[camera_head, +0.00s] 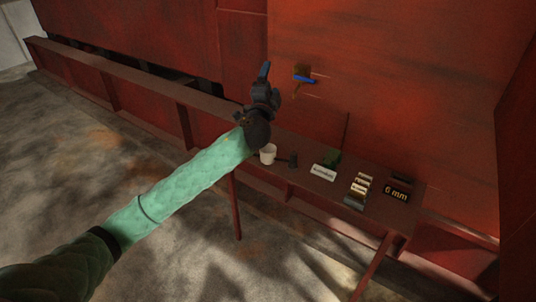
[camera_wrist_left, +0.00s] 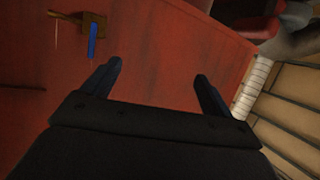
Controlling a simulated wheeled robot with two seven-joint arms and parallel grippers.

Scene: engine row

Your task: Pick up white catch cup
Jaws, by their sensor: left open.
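The white catch cup (camera_head: 268,154) stands upright on the narrow red shelf, right beside my left forearm in the head view; the arm runs close to its left edge. My left gripper (camera_head: 265,72) is above and beyond the cup, raised in front of the red wall. In the left wrist view its two fingers (camera_wrist_left: 158,82) are spread with nothing between them. The cup does not show in the left wrist view. My right gripper is in neither view.
On the shelf (camera_head: 400,212), right of the cup, stand a small dark cylinder (camera_head: 292,160), a white label card (camera_head: 323,172), a row of light blocks (camera_head: 360,186) and a "6 mm" sign (camera_head: 397,192). A blue-handled valve (camera_head: 304,78) sits on the wall.

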